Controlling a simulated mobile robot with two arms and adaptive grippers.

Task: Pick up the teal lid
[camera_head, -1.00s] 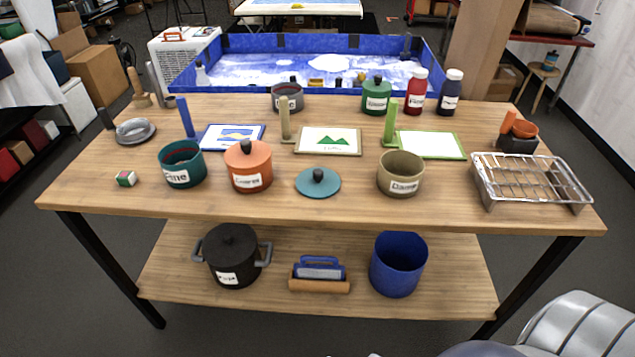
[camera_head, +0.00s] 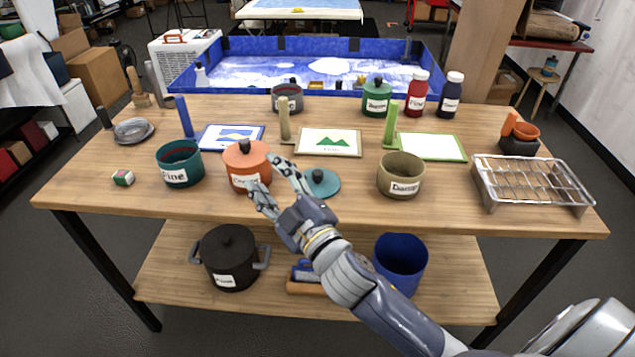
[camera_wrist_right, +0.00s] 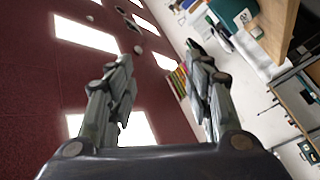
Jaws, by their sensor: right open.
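The teal lid (camera_head: 327,186) is a flat disc with a dark round knob, lying on the wooden table (camera_head: 120,195) near its front edge. My right gripper (camera_head: 267,177) is open, with its two fingers spread. In the head view its fingers overlap the front of the orange pot and the left edge of the lid. The gripper partly hides the lid. The right wrist view shows the open fingers (camera_wrist_right: 158,88) with nothing between them, facing the ceiling and wall. My left gripper is not in view.
The orange pot (camera_head: 247,158) with its lid stands left of the teal lid. An olive pot (camera_head: 400,172) stands to the right, and a teal pot (camera_head: 180,160) farther left. A wire rack (camera_head: 530,180) sits at the right end.

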